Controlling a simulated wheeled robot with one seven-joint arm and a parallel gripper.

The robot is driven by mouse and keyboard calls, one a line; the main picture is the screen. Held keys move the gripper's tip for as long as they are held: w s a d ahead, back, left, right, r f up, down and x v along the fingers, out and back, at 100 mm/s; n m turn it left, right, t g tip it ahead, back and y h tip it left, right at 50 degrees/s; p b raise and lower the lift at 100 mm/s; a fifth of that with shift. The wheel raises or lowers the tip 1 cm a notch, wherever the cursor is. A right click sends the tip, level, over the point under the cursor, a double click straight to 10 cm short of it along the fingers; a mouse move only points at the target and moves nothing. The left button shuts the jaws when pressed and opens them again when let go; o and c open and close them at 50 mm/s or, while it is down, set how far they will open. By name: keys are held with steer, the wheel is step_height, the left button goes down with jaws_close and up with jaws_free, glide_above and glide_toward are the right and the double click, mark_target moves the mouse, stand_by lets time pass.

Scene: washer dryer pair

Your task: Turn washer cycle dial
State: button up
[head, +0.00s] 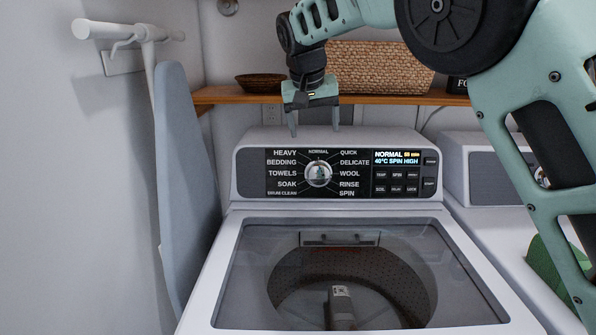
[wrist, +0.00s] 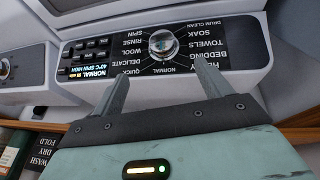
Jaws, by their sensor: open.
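The washer cycle dial (head: 318,174) is a round silver knob in the middle of the black label panel (head: 281,187). Cycle names ring it, with NORMAL at the top, and the display (head: 396,158) reads NORMAL, 40°C, SPIN HIGH. My gripper (head: 315,129) is open and empty, its two fingers pointing down above the dial, near the top edge of the washer console. In the wrist view the dial (wrist: 162,44) appears upside down, beyond and between the fingertips of my gripper (wrist: 164,78). The fingers do not appear to touch the dial.
A wooden shelf (head: 374,99) with a wicker basket (head: 376,68) and a dark bowl (head: 260,83) runs behind my gripper. The washer's glass lid (head: 250,290) is closed below. An ironing board (head: 184,170) stands at left. A dryer (head: 484,213) stands at right.

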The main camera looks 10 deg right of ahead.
mark_target(318, 169)
steer(key=x, duration=0.5)
steer(key=p+x, duration=0.1)
steer(key=x, duration=0.5)
steer(key=w+p+x, duration=0.1)
steer(key=x, duration=0.5)
steer(key=shift+a+r, duration=0.15)
steer(key=shift+r, duration=0.05)
steer(key=c, duration=1)
